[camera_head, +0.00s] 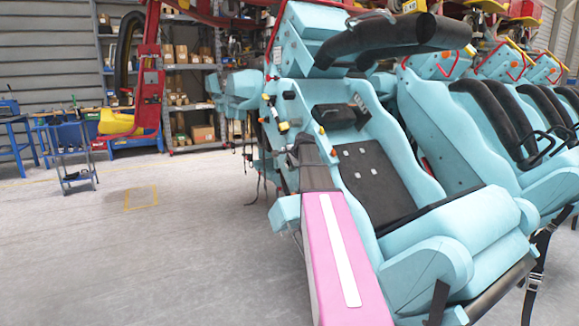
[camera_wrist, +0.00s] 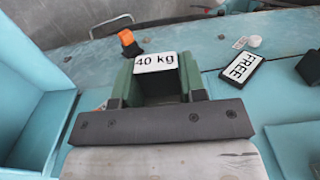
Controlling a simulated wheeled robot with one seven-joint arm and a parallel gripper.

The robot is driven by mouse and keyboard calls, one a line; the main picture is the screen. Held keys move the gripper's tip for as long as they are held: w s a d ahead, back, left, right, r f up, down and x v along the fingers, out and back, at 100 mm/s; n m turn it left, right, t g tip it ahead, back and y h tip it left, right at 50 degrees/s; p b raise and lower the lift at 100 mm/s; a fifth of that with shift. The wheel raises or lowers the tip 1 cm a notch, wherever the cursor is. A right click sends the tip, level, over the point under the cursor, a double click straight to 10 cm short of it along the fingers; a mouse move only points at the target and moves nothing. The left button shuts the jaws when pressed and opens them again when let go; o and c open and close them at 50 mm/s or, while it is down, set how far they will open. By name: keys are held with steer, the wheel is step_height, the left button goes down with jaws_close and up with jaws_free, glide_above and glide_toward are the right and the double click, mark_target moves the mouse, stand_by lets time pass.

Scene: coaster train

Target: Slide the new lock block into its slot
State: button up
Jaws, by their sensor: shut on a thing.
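In the wrist view my gripper (camera_wrist: 158,88) shows as a dark bar with screws and jaws beyond it. The slot itself is not clearly visible. In the head view my pink arm reaches up to the left side of the front seat (camera_head: 385,185), where the gripper end is small and the block cannot be made out.
A black plate reading "FREE" (camera_wrist: 242,68) lies right of the block, near a small white cap (camera_wrist: 255,41). An orange-topped piece (camera_wrist: 129,41) stands left of it. A black restraint (camera_head: 395,40) hangs over the seat. The floor (camera_head: 150,240) at left is clear.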

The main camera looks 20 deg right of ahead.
steer(key=shift+w+d, duration=0.2)
steer(key=shift+d, duration=1)
steer(key=o, duration=1.1)
steer(key=v, duration=1)
steer(key=shift+s+r, duration=0.25)
steer(key=shift+s, duration=0.05)
